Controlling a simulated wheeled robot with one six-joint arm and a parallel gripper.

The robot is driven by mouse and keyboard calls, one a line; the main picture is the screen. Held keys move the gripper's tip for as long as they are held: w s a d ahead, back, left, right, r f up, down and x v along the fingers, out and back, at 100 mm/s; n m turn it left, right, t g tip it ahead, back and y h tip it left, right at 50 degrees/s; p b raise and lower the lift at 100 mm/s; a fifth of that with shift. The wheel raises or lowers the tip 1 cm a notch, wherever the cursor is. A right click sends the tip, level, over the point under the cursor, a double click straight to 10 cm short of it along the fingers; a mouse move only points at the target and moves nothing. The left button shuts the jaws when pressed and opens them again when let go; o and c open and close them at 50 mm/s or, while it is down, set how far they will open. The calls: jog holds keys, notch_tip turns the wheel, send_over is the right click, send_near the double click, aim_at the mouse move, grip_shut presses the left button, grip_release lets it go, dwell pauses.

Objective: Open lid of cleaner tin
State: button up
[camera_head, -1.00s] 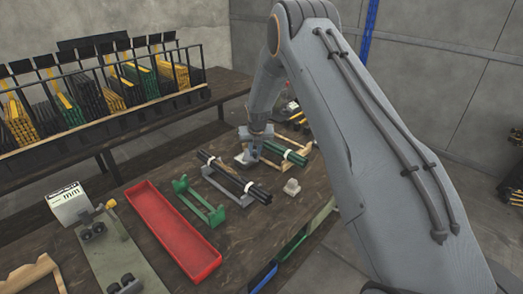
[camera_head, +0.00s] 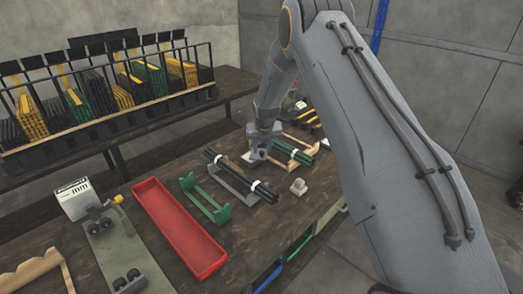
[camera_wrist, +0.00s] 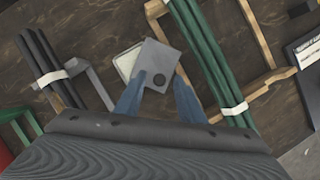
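The cleaner tin (camera_wrist: 124,63) shows in the wrist view as a pale, rounded-square edge, mostly hidden under a flat grey lid (camera_wrist: 158,55) with a dark round spot. The lid lies between the two blue fingertips of my gripper (camera_wrist: 159,76), which appear closed on its sides. The lid sits offset from the pale edge and looks a little above it; the exact gap cannot be told. In the head view my gripper (camera_head: 262,150) is over the bench between two rod bundles, and the tin is mostly hidden there.
Black rods (camera_head: 240,177) lie on a grey rack left of my gripper; green rods (camera_head: 293,151) lie on a wooden rack to its right. A small pale block (camera_head: 298,187) stands in front. A green stand (camera_head: 204,197) and red tray (camera_head: 180,228) are further left.

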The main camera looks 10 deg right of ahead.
jog(key=b+v, duration=0.1)
jog(key=v, duration=0.5)
jog(key=shift+r+b, duration=0.35)
jog(key=shift+r, duration=0.05)
jog(key=shift+s, duration=0.15)
jog(key=shift+c, duration=0.4)
